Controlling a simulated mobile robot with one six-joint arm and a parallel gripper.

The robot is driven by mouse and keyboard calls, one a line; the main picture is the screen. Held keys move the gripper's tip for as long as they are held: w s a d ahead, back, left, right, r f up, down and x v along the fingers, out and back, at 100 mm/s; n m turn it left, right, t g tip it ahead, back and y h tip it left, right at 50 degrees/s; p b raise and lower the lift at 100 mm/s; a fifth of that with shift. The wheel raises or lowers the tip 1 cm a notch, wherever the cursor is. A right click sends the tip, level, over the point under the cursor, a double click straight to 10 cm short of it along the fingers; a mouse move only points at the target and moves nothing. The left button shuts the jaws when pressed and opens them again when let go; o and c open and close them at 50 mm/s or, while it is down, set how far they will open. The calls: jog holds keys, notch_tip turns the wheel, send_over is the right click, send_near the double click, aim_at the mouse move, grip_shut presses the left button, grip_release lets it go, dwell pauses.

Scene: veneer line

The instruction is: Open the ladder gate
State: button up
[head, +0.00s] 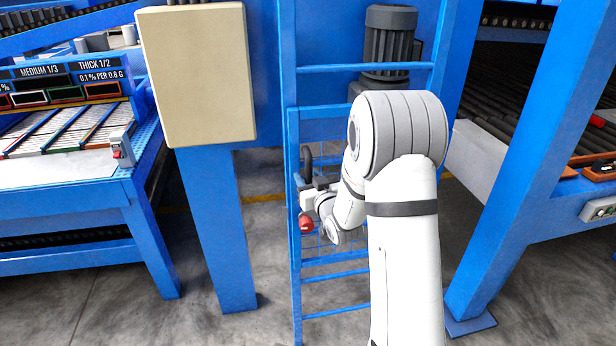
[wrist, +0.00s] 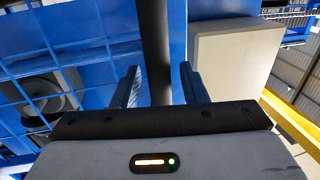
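The ladder gate (head: 335,260) is a blue frame with rungs and wire mesh, standing in the middle of the head view behind my arm. It looks closed, in line with its posts. A black upright handle bar (head: 306,158) shows on its left side. In the wrist view the black bar (wrist: 155,45) runs between the two fingers of my gripper (wrist: 160,78). The fingers stand apart, with a narrow gap showing on each side of the bar. In the head view my gripper (head: 308,180) is small and partly hidden at the handle.
A beige box (head: 196,75) on a blue post (head: 217,230) stands left of the gate. A grey motor (head: 388,40) is behind it. A sorting table (head: 60,180) is at left, a roller line (head: 510,95) at right. Concrete floor is bare in front.

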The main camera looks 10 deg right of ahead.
grip_shut()
dwell(0.3)
jog(key=shift+s, duration=0.1)
